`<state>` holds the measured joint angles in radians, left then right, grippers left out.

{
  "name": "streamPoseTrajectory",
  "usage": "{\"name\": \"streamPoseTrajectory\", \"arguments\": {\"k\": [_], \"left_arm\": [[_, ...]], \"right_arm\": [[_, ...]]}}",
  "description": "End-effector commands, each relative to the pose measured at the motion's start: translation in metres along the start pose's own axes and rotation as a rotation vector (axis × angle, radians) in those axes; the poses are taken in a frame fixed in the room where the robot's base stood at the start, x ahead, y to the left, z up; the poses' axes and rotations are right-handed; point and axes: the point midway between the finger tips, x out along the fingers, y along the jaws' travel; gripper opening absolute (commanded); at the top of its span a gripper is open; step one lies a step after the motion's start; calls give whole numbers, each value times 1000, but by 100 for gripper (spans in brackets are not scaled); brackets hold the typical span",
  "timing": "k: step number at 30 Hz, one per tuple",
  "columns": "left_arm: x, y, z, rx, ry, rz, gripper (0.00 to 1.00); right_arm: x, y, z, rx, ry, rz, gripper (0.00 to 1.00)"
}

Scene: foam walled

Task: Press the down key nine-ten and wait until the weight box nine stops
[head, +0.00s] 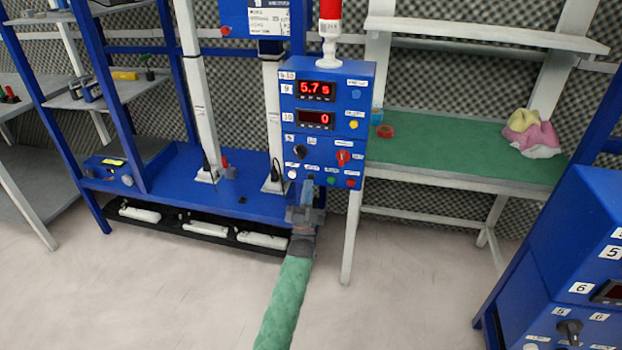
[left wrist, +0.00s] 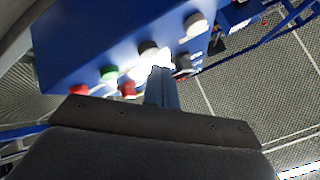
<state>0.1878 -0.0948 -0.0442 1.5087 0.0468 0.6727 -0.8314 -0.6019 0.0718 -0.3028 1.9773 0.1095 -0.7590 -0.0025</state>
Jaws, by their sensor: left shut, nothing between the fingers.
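The blue control box (head: 362,125) for nine and ten stands at the middle of the head view. Display 9 (head: 316,90) is lit and seems to read 5.7 s; display 10 (head: 315,119) reads 0. Its lower panel has a row of white, dark, green and red keys; their labels are too small to read, so I cannot tell which is the down key. My left gripper (head: 308,184) is shut and empty, its tips at this row. In the left wrist view its fingers (left wrist: 161,88) cover part of the panel; contact with a key cannot be told. I cannot identify weight box nine for certain.
A red switch (head: 343,157) sits above the keys. A red lamp (head: 330,12) tops the box. To the right is a green-topped bench (head: 440,150) with cloths (head: 533,135). Another blue console (head: 570,250) stands at the right edge. The floor in front is clear.

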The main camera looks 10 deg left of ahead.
Motion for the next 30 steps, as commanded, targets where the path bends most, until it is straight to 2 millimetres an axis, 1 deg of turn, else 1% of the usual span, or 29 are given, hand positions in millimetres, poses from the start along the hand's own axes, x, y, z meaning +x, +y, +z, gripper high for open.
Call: {"name": "streamPoseTrajectory", "arguments": {"k": [14,30], "left_arm": [[6,4,4,1,0,0,0],[7,5,5,0,0,0,0]], "right_arm": [[3,1,4,0,-1,0,36],[4,2,4,0,-1,1,36]]}}
